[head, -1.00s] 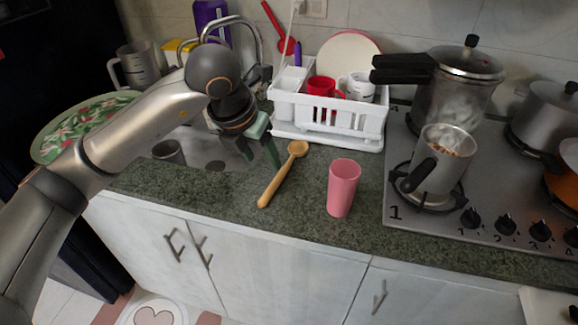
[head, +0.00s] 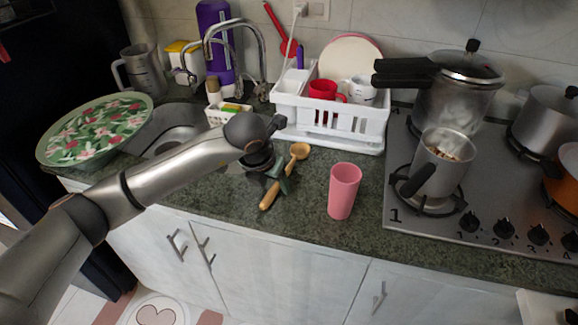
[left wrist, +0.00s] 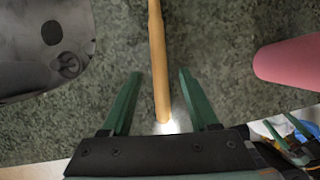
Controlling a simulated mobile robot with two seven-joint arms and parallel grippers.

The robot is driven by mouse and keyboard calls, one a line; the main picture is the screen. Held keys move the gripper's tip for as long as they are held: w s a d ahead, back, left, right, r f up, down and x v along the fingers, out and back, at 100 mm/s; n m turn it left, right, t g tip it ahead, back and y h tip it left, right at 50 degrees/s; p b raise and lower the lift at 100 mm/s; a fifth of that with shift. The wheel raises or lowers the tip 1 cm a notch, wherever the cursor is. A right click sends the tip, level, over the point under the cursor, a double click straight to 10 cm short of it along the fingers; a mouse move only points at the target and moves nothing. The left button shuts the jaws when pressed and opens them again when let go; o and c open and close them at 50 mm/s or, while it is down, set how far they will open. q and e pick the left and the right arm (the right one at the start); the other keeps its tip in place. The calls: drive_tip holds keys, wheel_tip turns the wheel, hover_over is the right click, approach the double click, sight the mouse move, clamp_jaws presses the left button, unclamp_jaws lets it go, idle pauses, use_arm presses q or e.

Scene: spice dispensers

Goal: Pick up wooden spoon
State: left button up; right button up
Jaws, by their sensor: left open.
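The wooden spoon (head: 299,151) lies on the dark green counter, its round bowl toward the dish rack and its handle toward the front edge. My left gripper (head: 274,186) is over the spoon's handle and hides part of it in the head view. In the left wrist view the handle (left wrist: 157,45) runs lengthwise between the two green fingers of my left gripper (left wrist: 160,74), which are open and apart from it on both sides. The spoon's bowl is outside that view.
A pink cup (head: 343,190) stands on the counter right of the spoon; it also shows in the left wrist view (left wrist: 290,62). A white dish rack (head: 345,133) is behind, the stove (head: 450,212) right. The sink (head: 172,138) and floral tray (head: 95,130) are left.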

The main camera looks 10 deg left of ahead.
use_arm(q)
drive_tip(key=shift+f, duration=0.15)
clamp_jaws()
idle(0.4)
